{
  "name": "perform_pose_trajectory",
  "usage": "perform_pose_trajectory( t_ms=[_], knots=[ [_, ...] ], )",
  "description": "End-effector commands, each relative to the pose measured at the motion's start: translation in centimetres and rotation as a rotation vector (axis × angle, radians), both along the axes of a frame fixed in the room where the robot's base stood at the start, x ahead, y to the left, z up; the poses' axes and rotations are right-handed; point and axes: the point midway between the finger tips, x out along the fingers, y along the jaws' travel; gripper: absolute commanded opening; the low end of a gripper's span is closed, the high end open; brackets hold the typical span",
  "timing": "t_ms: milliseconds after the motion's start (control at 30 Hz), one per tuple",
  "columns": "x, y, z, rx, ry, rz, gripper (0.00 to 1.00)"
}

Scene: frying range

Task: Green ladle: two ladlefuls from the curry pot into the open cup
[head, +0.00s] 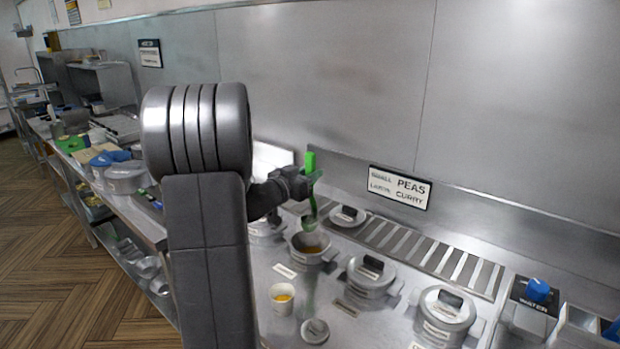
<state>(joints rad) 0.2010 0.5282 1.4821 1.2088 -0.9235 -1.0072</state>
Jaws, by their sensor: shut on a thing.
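My gripper (303,184) is shut on the green ladle (310,162) by its handle. The ladle hangs about upright, with its green bowl (309,223) just above an open metal pot (309,261). Orange-brown food shows inside this pot; its label is too small to read. What the ladle's bowl holds cannot be told. My arm hides part of the counter to the left.
A water container (534,305) is at far right.

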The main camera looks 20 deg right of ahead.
Motion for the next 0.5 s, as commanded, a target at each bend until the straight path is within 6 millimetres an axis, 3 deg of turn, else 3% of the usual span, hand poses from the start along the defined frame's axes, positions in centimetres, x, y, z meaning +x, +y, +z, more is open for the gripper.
perform_pose_trajectory(
  t_ms=[167, 500],
  knots=[
    [0.1, 0.0, -1.0, -0.001, -0.001, 0.005, 0.02],
    [0.1, 0.0, -4.9, -0.001, 0.002, 0.004, 0.02]
  ],
)
